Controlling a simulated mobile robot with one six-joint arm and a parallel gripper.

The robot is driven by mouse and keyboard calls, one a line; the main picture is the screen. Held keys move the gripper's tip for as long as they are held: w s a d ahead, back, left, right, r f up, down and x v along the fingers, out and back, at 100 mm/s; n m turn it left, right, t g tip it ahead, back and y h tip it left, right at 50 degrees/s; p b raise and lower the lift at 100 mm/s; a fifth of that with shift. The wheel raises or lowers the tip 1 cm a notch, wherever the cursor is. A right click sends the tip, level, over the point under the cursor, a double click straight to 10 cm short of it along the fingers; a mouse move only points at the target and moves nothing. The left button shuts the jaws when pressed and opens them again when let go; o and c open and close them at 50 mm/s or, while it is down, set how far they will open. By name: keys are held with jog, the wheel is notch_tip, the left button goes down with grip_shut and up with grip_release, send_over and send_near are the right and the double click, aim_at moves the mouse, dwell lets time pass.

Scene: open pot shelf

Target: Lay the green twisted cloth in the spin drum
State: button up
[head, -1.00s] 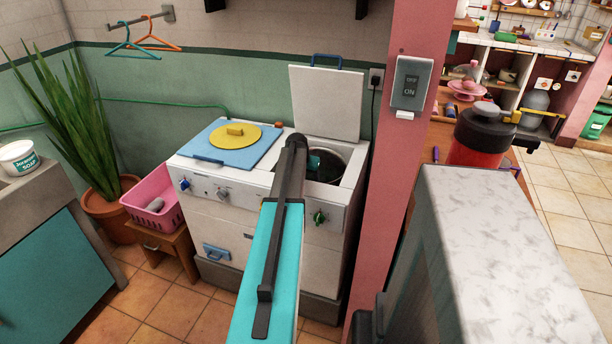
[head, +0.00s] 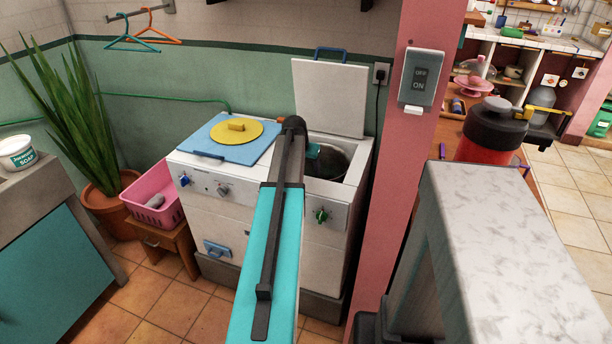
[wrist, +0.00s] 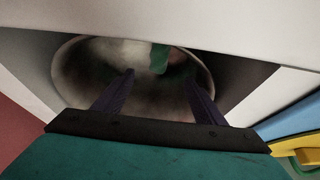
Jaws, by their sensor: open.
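The spin drum (head: 334,168) is the round dark metal tub in the right half of the white washing machine (head: 261,212). Its lid (head: 330,97) stands open behind it. In the wrist view, a green piece, apparently the twisted cloth (wrist: 159,58), shows inside the drum (wrist: 66,88) near the far wall. Only part of it shows. My gripper (wrist: 160,78) points into the drum. Its two dark fingers are spread apart with nothing between them, and the green piece lies beyond their tips. In the head view my arm hides the fingers.
A blue lid (head: 212,145) with a yellow disc (head: 236,131) covers the machine's left half. A pink post (head: 396,170) with a switch stands close to its right. A pink basket (head: 156,194) on a stool and a potted plant (head: 88,130) are to the left.

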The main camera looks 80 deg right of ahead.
jog(key=shift+d+r+v, duration=0.1)
jog(key=shift+d+v, duration=0.1)
jog(key=shift+v, duration=0.75)
jog(key=shift+d+r+v, duration=0.1)
jog(key=shift+d+v, duration=0.05)
jog(key=shift+v, duration=0.85)
jog(key=shift+d+r+v, duration=0.1)
jog(key=shift+d+v, duration=0.1)
jog(key=shift+v, duration=0.75)
jog(key=shift+s, duration=0.1)
